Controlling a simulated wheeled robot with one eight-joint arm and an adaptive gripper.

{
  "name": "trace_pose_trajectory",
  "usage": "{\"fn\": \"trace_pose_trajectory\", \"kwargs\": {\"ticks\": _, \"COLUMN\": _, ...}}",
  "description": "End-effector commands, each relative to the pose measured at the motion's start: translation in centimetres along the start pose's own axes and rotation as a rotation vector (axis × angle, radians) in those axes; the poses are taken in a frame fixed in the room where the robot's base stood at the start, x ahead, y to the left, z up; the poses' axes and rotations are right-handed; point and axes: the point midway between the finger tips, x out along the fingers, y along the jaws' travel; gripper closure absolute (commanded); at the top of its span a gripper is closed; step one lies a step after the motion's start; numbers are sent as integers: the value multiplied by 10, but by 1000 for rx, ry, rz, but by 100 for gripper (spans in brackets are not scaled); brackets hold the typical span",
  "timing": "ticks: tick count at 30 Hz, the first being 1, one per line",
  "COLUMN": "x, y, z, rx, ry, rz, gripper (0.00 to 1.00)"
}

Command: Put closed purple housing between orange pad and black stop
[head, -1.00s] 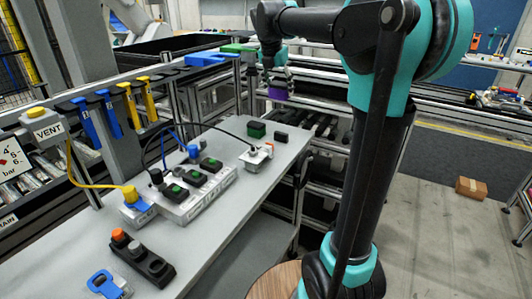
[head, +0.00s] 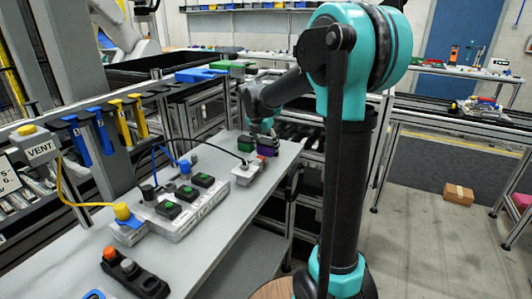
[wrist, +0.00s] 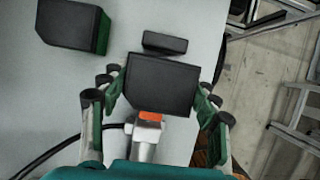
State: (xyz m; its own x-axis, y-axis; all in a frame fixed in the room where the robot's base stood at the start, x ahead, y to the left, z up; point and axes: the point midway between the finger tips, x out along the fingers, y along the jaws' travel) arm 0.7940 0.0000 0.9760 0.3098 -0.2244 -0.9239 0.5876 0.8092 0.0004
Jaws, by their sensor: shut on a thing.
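The purple housing (head: 267,151) is closed, with a dark lid. My gripper (head: 265,135) is shut on it, over the far end of the bench. In the wrist view the housing (wrist: 160,85) sits between my fingers (wrist: 157,105). The orange pad (wrist: 150,116) shows just below it on a white fixture, and the black stop (wrist: 165,42) lies just above it. The housing looks lined up between the two. I cannot tell whether it rests on the bench. The stop is not clear in the head view.
A green box with a black top (head: 246,144) stands left of the housing; it also shows in the wrist view (wrist: 75,25). A white fixture (head: 247,174) with a black cable is in front. A grey block with green buttons (head: 185,210) is nearer. The bench edge is close on the right.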

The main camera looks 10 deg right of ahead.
Motion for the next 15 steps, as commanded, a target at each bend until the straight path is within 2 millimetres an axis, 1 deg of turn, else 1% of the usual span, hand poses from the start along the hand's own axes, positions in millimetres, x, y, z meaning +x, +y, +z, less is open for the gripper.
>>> {"fn": "trace_pose_trajectory", "kwargs": {"ticks": 3, "x": 15, "y": 0, "z": -6, "rx": 0, "ry": 0, "rz": 0, "gripper": 72}}
{"fn": "trace_pose_trajectory", "kwargs": {"ticks": 7, "x": 29, "y": 0, "z": -12, "rx": 0, "ry": 0, "rz": 0, "gripper": 72}}
{"fn": "trace_pose_trajectory", "kwargs": {"ticks": 9, "x": 32, "y": 0, "z": -13, "rx": 0, "ry": 0, "rz": 0, "gripper": 72}}
{"fn": "trace_pose_trajectory", "kwargs": {"ticks": 15, "x": 32, "y": 0, "z": -13, "rx": 0, "ry": 0, "rz": 0, "gripper": 72}}
